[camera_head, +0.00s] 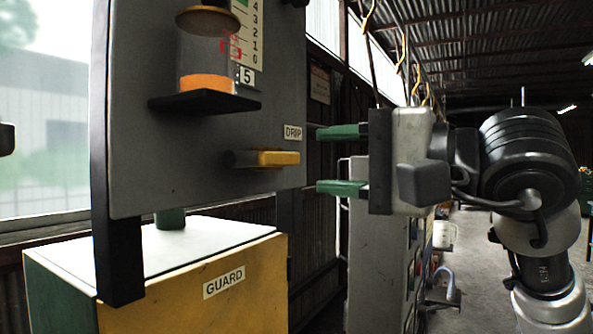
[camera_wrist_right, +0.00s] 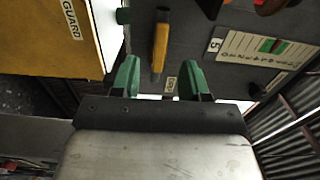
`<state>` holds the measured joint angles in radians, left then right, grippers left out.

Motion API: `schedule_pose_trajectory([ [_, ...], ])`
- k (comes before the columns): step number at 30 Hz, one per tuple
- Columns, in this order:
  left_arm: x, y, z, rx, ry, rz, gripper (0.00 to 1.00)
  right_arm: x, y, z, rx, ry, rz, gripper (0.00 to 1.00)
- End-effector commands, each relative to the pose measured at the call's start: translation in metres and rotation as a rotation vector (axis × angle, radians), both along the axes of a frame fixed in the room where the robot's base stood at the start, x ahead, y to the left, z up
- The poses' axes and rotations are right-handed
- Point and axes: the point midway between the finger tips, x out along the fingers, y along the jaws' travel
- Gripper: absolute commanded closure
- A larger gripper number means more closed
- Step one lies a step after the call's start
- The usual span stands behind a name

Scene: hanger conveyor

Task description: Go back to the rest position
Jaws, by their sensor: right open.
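My right gripper (camera_head: 340,160) is open and empty in the head view. Its two green fingers point left at the grey panel (camera_head: 140,120), with a gap between fingertips and panel edge. The right wrist view shows the same open fingers (camera_wrist_right: 155,82). A yellow-tipped lever (camera_head: 278,158) sticks out of the panel under a DROP label (camera_head: 293,132). In the wrist view the yellow lever (camera_wrist_right: 160,48) lies beyond the fingers, apart from them. My left gripper is not in view; only a small dark piece shows at the far left edge.
A yellow box marked GUARD (camera_head: 215,285) stands below the panel. A glass cylinder with orange contents (camera_head: 205,80) sits on a black shelf (camera_head: 204,101) beside a number scale (camera_head: 248,35). A grey cabinet with buttons (camera_head: 385,265) stands behind my right gripper. Floor shows at the right.

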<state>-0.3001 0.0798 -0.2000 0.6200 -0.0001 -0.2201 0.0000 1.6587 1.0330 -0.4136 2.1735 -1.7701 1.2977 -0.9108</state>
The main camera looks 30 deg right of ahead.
Motion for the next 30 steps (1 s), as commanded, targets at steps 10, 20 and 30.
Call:
schedule_pose_trajectory([
  [10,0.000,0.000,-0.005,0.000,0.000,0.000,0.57,-0.021,-0.012,0.000,-0.001,-0.001,0.000,0.55],
  [20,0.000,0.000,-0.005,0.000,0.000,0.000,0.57,-0.020,-0.012,0.000,0.000,0.000,0.000,0.55],
  [30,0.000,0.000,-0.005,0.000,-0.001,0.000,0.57,-0.008,0.026,-0.024,0.090,0.092,0.205,0.55],
])
